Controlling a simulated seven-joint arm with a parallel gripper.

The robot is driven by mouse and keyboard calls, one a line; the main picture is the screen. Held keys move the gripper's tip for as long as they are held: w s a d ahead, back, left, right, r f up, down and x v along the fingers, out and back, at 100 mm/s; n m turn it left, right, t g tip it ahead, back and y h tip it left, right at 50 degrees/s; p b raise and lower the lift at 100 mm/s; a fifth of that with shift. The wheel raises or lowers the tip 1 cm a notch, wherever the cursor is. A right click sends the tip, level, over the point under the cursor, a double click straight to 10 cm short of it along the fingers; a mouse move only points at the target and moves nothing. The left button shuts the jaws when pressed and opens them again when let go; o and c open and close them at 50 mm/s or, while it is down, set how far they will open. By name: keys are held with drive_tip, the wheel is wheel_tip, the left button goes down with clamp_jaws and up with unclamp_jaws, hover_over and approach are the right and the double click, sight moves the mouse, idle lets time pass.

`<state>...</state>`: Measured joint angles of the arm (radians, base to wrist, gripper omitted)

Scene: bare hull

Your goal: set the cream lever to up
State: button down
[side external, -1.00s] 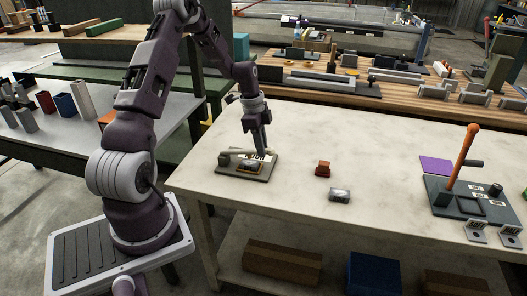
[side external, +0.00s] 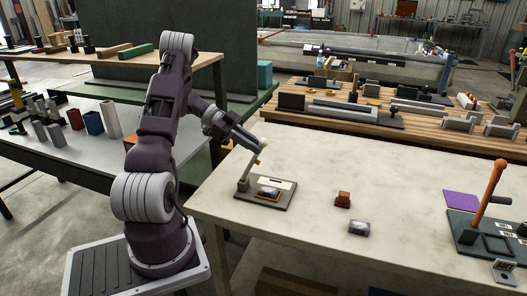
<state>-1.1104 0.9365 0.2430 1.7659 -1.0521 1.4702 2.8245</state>
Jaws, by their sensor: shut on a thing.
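The cream lever (side external: 251,166) stands on a small grey base plate (side external: 284,201) near the left end of the pale worktable. It is raised steeply from its pivot at the plate's left side and leans a little right. My gripper (side external: 260,146) is at the lever's upper end, angled down from the upper left, and shut on it. The fingertips are small here and partly hide the lever's tip. A small dark block with a light top (side external: 268,193) sits on the plate, beside a pale label strip (side external: 276,184).
Farther right are a purple sheet (side external: 461,200) and a dark panel with an orange-handled lever (side external: 490,190).

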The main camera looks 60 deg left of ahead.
drive_tip(key=shift+s+a+r+t+h, duration=0.2)
drive_tip(key=shift+s+a+t+h, duration=0.8)
drive_tip(key=shift+s+a, duration=0.2)
drive_tip(key=c, duration=1.4)
unclamp_jaws()
drive_tip(key=shift+o, duration=0.2)
wheel_tip(320, 180, up, 10)
drive_tip(key=shift+c, duration=0.2)
